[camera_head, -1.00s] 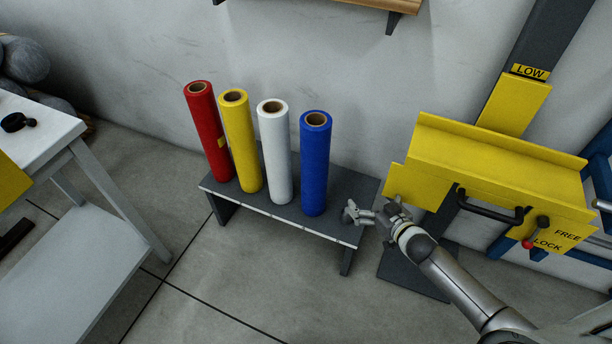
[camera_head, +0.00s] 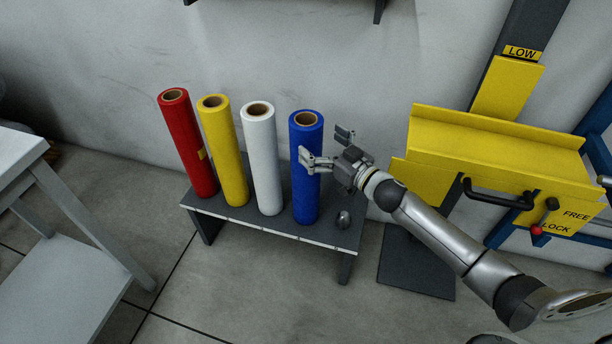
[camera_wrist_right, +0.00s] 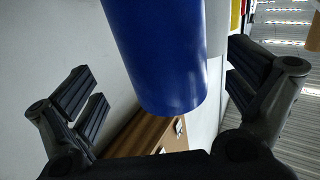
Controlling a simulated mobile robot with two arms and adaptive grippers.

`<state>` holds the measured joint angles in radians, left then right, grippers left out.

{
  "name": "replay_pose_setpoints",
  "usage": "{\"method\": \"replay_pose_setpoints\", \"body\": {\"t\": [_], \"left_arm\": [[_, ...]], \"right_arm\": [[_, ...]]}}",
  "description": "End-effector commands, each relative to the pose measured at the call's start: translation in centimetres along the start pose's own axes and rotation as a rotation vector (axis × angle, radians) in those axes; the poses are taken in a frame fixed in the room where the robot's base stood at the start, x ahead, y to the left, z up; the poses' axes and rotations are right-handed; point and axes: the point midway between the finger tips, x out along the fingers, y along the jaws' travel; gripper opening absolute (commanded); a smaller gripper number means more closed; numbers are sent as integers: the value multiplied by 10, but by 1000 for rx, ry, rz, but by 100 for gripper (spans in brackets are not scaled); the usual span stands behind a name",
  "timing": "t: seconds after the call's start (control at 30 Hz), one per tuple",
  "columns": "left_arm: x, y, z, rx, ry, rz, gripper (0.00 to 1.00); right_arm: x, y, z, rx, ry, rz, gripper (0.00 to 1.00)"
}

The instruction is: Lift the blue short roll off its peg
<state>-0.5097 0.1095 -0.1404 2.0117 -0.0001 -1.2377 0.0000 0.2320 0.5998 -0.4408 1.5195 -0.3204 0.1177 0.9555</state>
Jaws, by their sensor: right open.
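The blue roll (camera_head: 306,180) stands upright at the right end of a row of rolls on a low dark bench (camera_head: 270,228). It looks about as tall as the others, and its peg is hidden. My right gripper (camera_head: 324,146) is open at the roll's upper part, with one finger in front of it and the other at its right, toward the wall. In the right wrist view the blue roll (camera_wrist_right: 165,50) lies between the spread fingers, with a visible gap on each side. My left gripper is not in view.
White (camera_head: 262,165), yellow (camera_head: 223,155) and red (camera_head: 188,145) rolls stand left of the blue one. A small dark knob (camera_head: 343,220) is on the bench's right end. A yellow machine panel (camera_head: 490,160) with black handle is at right, a pale table (camera_head: 60,200) at left.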

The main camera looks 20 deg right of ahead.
Motion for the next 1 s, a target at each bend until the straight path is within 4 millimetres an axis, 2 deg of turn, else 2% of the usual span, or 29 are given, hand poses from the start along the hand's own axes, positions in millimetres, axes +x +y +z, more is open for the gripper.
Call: {"method": "replay_pose_setpoints", "body": {"t": [0.33,0.67,0.77,1.0], "left_arm": [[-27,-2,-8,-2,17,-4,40],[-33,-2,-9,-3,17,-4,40],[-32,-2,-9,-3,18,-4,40],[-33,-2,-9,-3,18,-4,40]], "right_arm": [[44,-5,-2,0,1,1,100],[50,-5,-2,1,-1,0,100],[50,-5,-2,1,-1,0,90],[50,-5,-2,1,0,0,59]]}}
